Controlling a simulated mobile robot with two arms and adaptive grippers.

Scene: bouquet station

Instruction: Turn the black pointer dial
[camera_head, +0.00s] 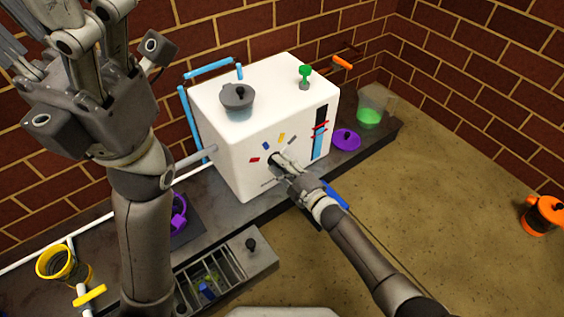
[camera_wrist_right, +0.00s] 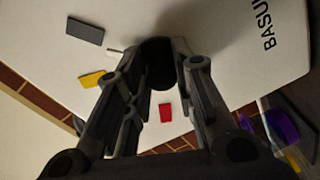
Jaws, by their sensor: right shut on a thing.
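The black pointer dial (camera_wrist_right: 160,62) is on the front face of the white box (camera_head: 235,135). Red (camera_wrist_right: 165,111), yellow (camera_wrist_right: 92,79) and grey (camera_wrist_right: 85,31) marks sit around it. My right gripper (camera_head: 279,163) is at the box's front, with its fingers shut on the dial; the fingers also show on both sides of it in the right wrist view (camera_wrist_right: 158,75). A small pale tip sticks out beside the dial in that view. In the head view the gripper mostly hides the dial. My left gripper (camera_head: 60,22) is raised high at the upper left, its fingertips cut off by the frame.
A grey lidded pot (camera_head: 237,97) and a green knob (camera_head: 305,73) are on the box's top. A purple lid (camera_head: 346,139) and a container of green stuff (camera_head: 369,117) stand to its right. A slotted tray (camera_head: 262,262) lies in front. A yellow ring-shaped container (camera_head: 55,262) is at left.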

